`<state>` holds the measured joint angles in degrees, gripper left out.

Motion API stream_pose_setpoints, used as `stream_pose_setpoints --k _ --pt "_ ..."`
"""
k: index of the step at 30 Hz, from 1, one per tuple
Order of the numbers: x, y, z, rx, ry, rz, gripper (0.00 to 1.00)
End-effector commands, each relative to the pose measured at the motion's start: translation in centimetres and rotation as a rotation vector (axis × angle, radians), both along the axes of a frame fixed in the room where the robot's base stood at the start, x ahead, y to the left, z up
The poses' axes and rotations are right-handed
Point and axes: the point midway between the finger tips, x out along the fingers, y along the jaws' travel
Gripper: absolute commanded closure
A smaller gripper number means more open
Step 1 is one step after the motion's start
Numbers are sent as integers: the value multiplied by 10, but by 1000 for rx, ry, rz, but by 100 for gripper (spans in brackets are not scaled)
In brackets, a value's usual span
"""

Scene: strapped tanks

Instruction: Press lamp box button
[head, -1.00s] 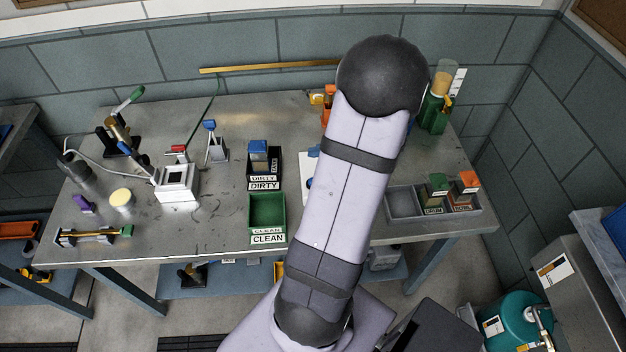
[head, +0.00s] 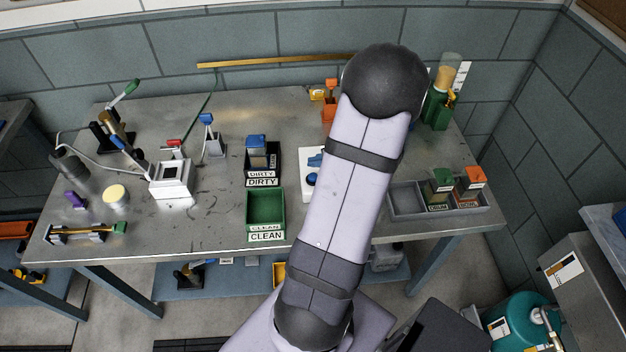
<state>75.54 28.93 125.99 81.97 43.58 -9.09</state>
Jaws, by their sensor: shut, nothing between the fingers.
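A white box with a dark-framed pale square top (head: 171,178) stands on the left half of the metal bench; it may be the lamp box. A red part (head: 174,146) shows just behind it. No button can be made out clearly on it. A white plate with blue parts (head: 312,180) lies mid-bench, partly hidden by my arm; I cannot tell what it is. My arm rises across the middle of the head view, and my gripper is not in view.
On the metal bench (head: 215,215) are a black DIRTY bin (head: 263,181), a green CLEAN bin (head: 265,236) and a grey divided tray (head: 407,199). A green dispenser (head: 438,110) stands at the back right. Clear bench lies between the white box and the bins.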

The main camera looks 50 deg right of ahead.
Motion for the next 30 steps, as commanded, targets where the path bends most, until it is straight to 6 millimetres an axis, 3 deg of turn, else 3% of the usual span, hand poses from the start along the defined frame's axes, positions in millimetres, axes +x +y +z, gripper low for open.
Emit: stream_pose_setpoints --k 1,7,30 --pt "0 0 -11 -1 -1 0 100" --pt "0 0 -24 -1 -1 0 100" --pt "0 0 -25 -1 -1 0 100"
